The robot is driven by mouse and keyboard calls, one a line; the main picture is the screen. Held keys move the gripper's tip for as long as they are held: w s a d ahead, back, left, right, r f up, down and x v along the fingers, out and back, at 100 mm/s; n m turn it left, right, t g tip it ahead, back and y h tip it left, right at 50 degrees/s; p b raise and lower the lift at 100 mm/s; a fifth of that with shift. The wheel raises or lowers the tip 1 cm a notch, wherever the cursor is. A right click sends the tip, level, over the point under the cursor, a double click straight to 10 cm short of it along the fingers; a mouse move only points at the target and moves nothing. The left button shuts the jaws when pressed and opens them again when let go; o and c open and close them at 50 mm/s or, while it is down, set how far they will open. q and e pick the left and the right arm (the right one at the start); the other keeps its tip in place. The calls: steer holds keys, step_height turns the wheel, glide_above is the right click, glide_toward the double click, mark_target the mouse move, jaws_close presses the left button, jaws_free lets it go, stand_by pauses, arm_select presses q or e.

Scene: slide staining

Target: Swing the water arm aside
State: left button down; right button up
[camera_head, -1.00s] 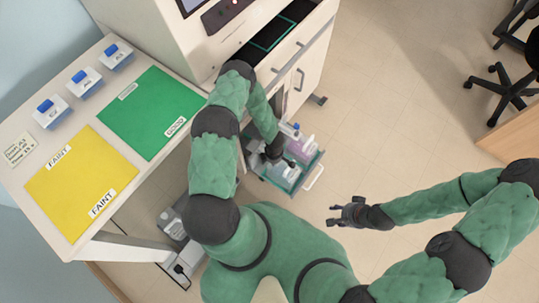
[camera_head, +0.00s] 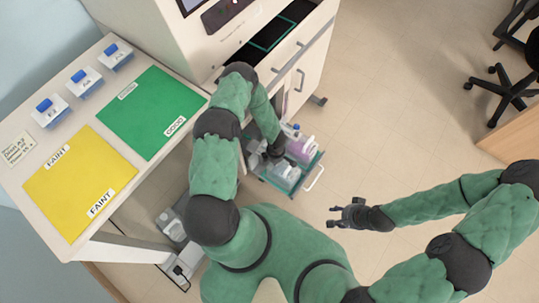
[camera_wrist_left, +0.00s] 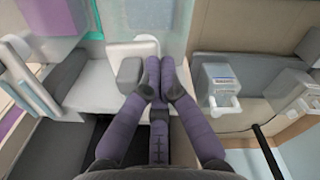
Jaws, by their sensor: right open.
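My left gripper shows in the left wrist view (camera_wrist_left: 158,72) with its purple-grey fingers drawn together at the tips. A grey block (camera_wrist_left: 130,72) and a pale bar (camera_wrist_left: 112,50) lie right by the fingertips; I cannot tell whether they touch, or whether either is the water arm. In the head view my left arm reaches down beside the cabinet to a green-edged tray (camera_head: 300,183), and its fingertips are largely hidden there. My right gripper (camera_head: 336,213) is open and empty over the floor.
The tray holds a lilac bottle (camera_head: 300,148) and other pale items. The table at left carries a yellow mat (camera_head: 80,185), a green mat (camera_head: 150,110) and several blue-lidded boxes (camera_head: 85,82). The white cabinet (camera_head: 305,80) stands behind the tray. Open floor lies right, with a black chair (camera_head: 503,88).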

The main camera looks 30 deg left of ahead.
arm_select(q)
steer(key=shift+w+d+f, duration=0.15)
steer(key=shift+w+d, duration=0.05)
steer(key=shift+w, duration=0.45)
steer(key=shift+w+d+f, duration=0.1)
steer(key=shift+w+d, duration=0.05)
steer(key=shift+w, duration=0.5)
steer(key=shift+d, duration=0.15)
steer(key=shift+w, duration=0.3)
steer(key=shift+w+a, duration=0.25)
steer(key=shift+w, duration=0.4)
steer(key=shift+w+a, duration=0.3)
steer(key=shift+w, duration=0.3)
steer(key=shift+w+a, duration=0.25)
steer(key=shift+w, duration=0.4)
steer(key=shift+w+a, duration=1.45)
steer(key=shift+a, duration=0.05)
steer(key=shift+w+a, duration=0.1)
